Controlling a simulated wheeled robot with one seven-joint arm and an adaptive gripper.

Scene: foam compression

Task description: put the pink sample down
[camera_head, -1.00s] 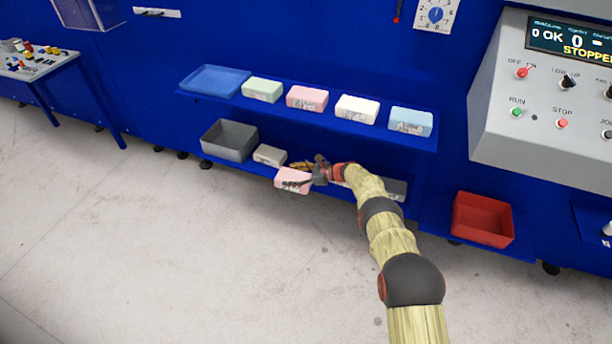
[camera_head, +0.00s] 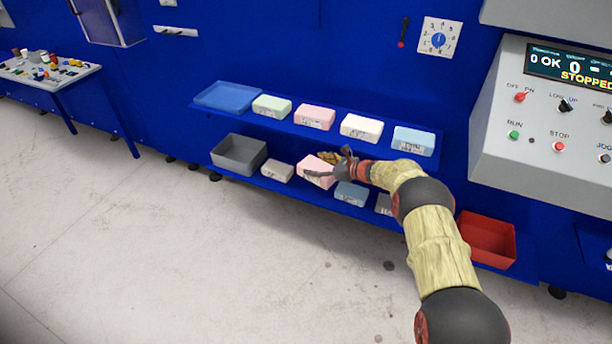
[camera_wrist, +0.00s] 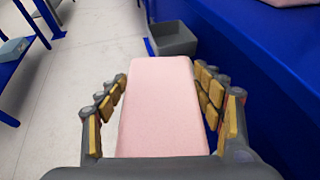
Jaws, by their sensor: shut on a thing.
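The pink sample (camera_head: 316,171) is a pale pink block at the lower shelf in the head view, between a beige block and a blue block. In the wrist view the pink sample (camera_wrist: 160,100) lies lengthwise between the fingers. My gripper (camera_head: 328,172) is shut on it, with fingers on both sides in the wrist view (camera_wrist: 165,105). Part of the block is hidden by the gripper in the head view. I cannot tell whether its underside touches the shelf.
The lower shelf (camera_head: 268,183) also bears a grey bin (camera_head: 239,153), a beige block (camera_head: 277,171), a blue block (camera_head: 351,193) and a dark grey block (camera_head: 384,204). The upper shelf holds a blue tray (camera_head: 228,96) and several blocks, including another pink one (camera_head: 314,117). A red bin (camera_head: 487,238) stands right.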

